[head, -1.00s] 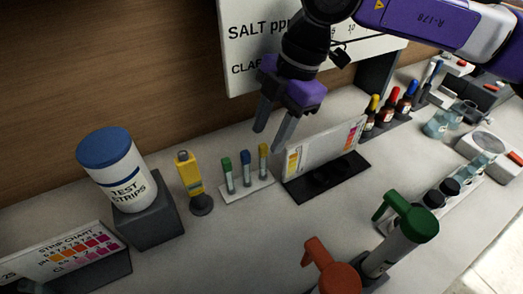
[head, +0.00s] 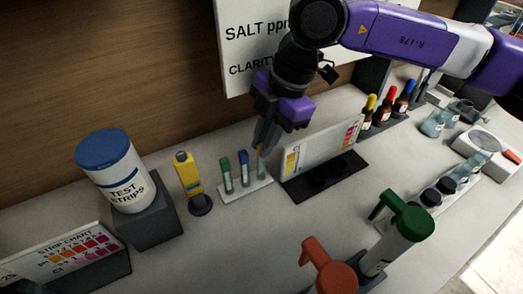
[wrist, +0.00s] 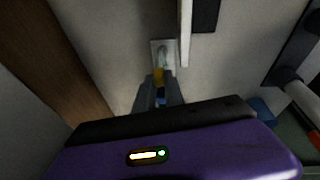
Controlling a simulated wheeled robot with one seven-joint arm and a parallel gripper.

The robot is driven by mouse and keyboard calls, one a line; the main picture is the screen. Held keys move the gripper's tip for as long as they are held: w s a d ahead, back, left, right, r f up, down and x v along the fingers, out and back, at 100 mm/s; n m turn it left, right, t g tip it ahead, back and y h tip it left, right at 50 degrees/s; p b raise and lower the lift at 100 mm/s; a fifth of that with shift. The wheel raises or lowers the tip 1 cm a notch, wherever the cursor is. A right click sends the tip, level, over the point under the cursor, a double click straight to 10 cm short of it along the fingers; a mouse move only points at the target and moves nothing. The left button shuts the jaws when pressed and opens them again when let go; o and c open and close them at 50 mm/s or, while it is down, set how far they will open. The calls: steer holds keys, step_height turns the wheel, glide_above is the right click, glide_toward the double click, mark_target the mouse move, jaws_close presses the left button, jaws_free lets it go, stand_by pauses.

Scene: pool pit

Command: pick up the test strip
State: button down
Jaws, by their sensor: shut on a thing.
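A yellow-capped vial (head: 261,158) stands at the right end of a small white rack (head: 246,189). My gripper (head: 264,138) comes down over it from above and is shut on its upper part, which the fingers partly hide. The vial's yellow cap also shows at the fingertips in the wrist view (wrist: 158,77). The vial seems to be still at the rack. A green-capped vial (head: 227,177) and a blue-capped vial (head: 244,170) stand beside it. I cannot make out a separate test strip. A white, blue-lidded bottle (head: 122,178) marked TEST STRIPS stands on a grey block at the left.
A white panel on a black base (head: 322,178) stands close to the gripper's right. A yellow device (head: 187,175) stands left of the rack. Dropper bottles (head: 385,112) are behind right. The counter between is clear.

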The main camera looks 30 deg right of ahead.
step_height(320, 180, up, 12)
steer(key=s+b, duration=0.3)
steer(key=s, duration=1.5)
steer(key=shift+a, duration=0.1)
stand_by(0.3)
